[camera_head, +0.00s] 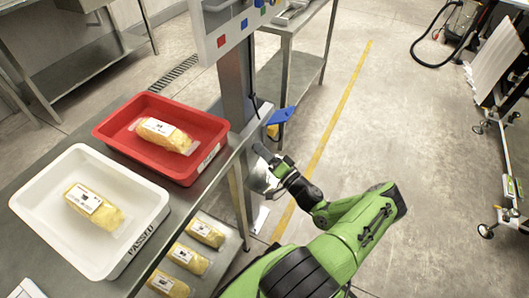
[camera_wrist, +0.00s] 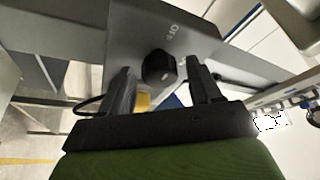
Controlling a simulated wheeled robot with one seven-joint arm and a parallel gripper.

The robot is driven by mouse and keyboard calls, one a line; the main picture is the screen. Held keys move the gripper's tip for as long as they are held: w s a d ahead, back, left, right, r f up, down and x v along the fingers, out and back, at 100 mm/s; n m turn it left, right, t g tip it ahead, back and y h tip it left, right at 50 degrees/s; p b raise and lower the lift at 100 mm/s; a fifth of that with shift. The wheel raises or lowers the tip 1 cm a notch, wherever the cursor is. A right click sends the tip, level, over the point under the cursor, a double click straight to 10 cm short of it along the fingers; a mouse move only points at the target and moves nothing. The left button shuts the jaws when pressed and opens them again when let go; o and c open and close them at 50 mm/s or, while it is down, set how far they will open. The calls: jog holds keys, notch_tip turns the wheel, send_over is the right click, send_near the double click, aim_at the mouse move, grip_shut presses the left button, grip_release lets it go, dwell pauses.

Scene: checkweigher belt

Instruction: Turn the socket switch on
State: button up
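In the wrist view a black rotary knob (camera_wrist: 158,66), the likely socket switch, sits on a grey metal box face (camera_wrist: 130,38). A short printed label (camera_wrist: 175,32) beside it seems to read OFF, though it is tilted and small. My gripper (camera_wrist: 160,72) is open, with one dark finger on each side of the knob's near side. The fingers look apart from the knob; I cannot tell the exact depth. In the head view my gripper (camera_head: 262,168) is by the grey post (camera_head: 236,85), to the right of the steel table. The knob is not distinguishable there.
A red tray (camera_head: 110,130) and a white tray (camera_head: 28,205), each with a yellow pack, stand on the steel table (camera_head: 70,130) at left. More packs (camera_head: 188,258) lie on a lower surface. A blue piece (camera_head: 282,115) is beside the post.

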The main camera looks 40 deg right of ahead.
jog(key=c, duration=0.9)
jog(key=shift+m+p, duration=0.3)
jog(key=shift+p, duration=0.1)
jog(key=m+g+p, duration=0.2)
jog(key=m+p, duration=0.1)
jog(key=m, duration=0.2)
jog(key=m+g+p, duration=0.2)
jog(key=m+p, duration=0.2)
jog(key=m, duration=0.1)
jog(key=m+g+y+p, duration=0.1)
jog(key=m+g+p, duration=0.1)
jog(key=m, duration=0.3)
jog(key=shift+d+r+p, duration=0.1)
jog(key=shift+r+p, duration=0.25)
jog(key=shift+p, duration=0.35)
jog(key=o, duration=1)
